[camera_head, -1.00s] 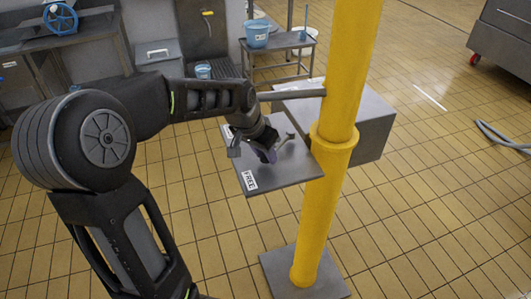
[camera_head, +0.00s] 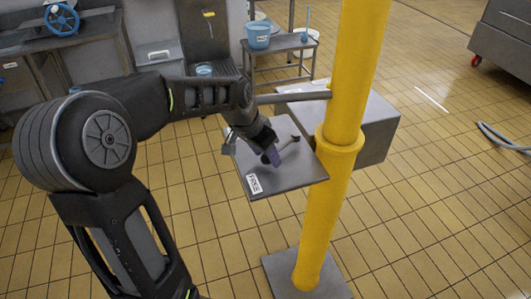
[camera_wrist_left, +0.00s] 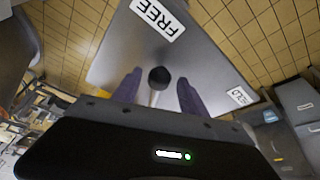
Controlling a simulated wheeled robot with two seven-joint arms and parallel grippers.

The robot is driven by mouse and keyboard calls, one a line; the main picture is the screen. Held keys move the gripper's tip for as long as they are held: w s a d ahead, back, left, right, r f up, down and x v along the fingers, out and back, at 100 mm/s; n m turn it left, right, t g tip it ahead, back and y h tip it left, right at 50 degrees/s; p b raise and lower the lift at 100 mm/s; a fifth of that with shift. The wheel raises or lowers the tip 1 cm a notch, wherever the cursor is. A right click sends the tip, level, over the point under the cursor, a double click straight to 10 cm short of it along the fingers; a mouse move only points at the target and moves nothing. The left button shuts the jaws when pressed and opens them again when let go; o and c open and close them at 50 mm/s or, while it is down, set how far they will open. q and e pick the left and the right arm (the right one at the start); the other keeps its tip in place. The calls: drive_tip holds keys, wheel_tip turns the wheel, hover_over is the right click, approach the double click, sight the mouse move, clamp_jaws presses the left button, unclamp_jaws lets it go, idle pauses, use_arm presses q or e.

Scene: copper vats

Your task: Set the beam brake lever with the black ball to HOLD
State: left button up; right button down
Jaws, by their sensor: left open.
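The brake lever stands on a grey plate (camera_head: 300,172) fixed to the yellow post. Its black ball (camera_wrist_left: 159,77) shows in the left wrist view between my purple fingertips, with the pale rod below it. The FREE label (camera_head: 254,184) is at the plate's near corner and also shows in the wrist view (camera_wrist_left: 157,17). The HOLD label (camera_wrist_left: 238,96) shows at the plate's right in the wrist view. My left gripper (camera_wrist_left: 159,88) is open around the ball, with gaps visible on both sides. In the head view my left gripper (camera_head: 271,154) partly covers the lever. My right gripper is not visible.
The yellow post (camera_head: 338,150) rises close to the right of my left gripper, with a grey box (camera_head: 375,130) behind it. A grey bar (camera_head: 293,97) reaches the post above the plate. A bench with a blue bucket (camera_head: 257,36) stands farther back.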

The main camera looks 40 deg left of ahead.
use_arm(q)
drive_tip(key=b+v, duration=0.1)
drive_tip(key=v, duration=0.7)
idle(0.5)
